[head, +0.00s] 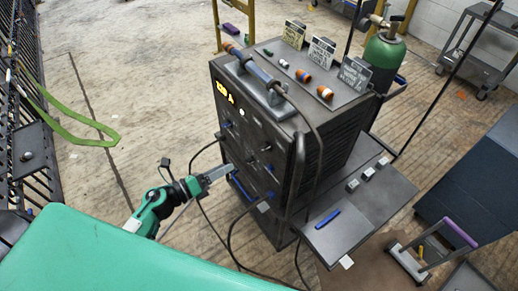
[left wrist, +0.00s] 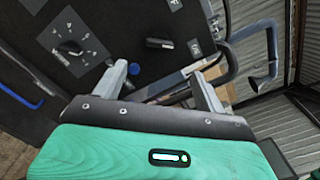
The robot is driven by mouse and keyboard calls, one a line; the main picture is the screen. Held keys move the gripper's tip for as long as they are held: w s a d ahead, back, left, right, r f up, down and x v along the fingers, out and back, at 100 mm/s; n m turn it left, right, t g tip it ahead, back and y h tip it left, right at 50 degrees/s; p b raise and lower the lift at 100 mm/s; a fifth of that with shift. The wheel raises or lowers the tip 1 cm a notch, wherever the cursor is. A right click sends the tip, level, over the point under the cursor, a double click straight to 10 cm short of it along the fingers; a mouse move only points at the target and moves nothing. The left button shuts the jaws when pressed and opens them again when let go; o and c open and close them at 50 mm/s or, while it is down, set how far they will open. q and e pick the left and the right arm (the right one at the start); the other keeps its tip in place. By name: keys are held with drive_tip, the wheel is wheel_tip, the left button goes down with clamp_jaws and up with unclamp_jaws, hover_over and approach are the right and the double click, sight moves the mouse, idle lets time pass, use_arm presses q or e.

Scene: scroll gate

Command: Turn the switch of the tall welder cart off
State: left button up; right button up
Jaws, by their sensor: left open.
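The tall welder cart (head: 310,135) stands in the middle of the head view, dark grey, with a yellow lit readout (head: 225,92) and several knobs on its front panel. My left gripper (head: 226,169) is at the lower part of that panel, open and empty. In the left wrist view my left gripper (left wrist: 160,76) faces the panel, its fingers spread. A short black bar-shaped handle (left wrist: 159,43) lies just beyond the gap between them. A black dial knob (left wrist: 70,48) with white marks is to its left. I cannot tell for certain which is the switch. My right gripper is not seen.
A dark bent handle bar (left wrist: 235,55) and cables run close to the panel. A side shelf (head: 360,205) with a blue marker juts out right. A green gas cylinder (head: 383,55) stands behind.

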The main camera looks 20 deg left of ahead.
sight(259, 149)
use_arm(q)
drive_tip(key=p+x, duration=0.3)
drive_tip(key=x, duration=0.9)
drive_tip(key=shift+w+d+p, duration=0.15)
drive_tip(key=shift+p, duration=0.15)
drive_tip(key=shift+w+d, duration=0.4)
drive_tip(key=shift+w, duration=0.05)
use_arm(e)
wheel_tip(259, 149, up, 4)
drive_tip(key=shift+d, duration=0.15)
use_arm(q)
drive_tip(key=c, duration=1)
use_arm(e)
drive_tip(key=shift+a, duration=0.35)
